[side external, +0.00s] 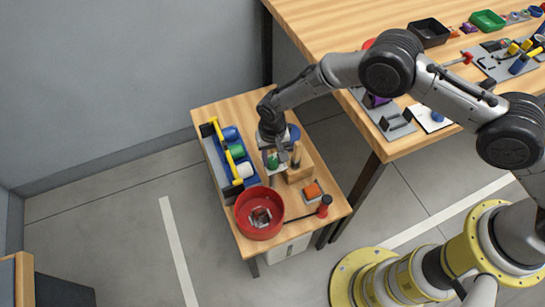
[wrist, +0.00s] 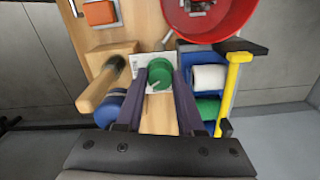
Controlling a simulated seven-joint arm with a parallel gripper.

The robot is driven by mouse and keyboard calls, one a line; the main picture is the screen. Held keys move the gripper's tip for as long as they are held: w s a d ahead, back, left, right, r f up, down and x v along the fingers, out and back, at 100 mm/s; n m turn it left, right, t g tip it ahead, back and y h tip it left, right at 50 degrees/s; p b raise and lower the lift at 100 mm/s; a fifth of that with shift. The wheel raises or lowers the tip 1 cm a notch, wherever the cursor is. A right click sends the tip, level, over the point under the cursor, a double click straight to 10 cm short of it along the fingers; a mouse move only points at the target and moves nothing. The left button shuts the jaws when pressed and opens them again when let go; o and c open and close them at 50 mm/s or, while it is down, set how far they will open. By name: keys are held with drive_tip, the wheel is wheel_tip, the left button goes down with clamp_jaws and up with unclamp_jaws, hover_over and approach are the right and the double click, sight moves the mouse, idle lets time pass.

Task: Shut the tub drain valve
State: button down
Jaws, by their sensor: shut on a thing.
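A round green knob (wrist: 160,72) with a pale mark across its face sits on a small white plate (wrist: 141,66) in the wrist view. It also shows in the side view (side external: 272,162), partly hidden. My gripper (wrist: 160,84) points down over the small wooden table, with a finger on each side of the knob, shut on it. In the side view my gripper (side external: 272,158) hides much of the plate. A red tub (side external: 246,222) with several small grey and red pieces inside stands near the knob. No part is clearly marked as the drain valve.
A blue caddy with a yellow handle (side external: 226,150) holds several rolls beside my gripper. A wooden block with an upright handle (side external: 294,160) stands close on the other side. An orange block (side external: 312,191) and a red-topped rod (side external: 325,205) are near the table edge.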

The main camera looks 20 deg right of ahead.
sight(273, 160)
drive_tip(key=n, duration=0.5)
drive_tip(key=shift+n, duration=0.3)
drive_tip(key=n, duration=0.5)
drive_tip(key=shift+n, duration=0.4)
drive_tip(key=c, duration=0.5)
unclamp_jaws()
drive_tip(key=shift+r, duration=0.15)
wheel_tip(273, 160, up, 14)
drive_tip(key=shift+f, duration=0.2)
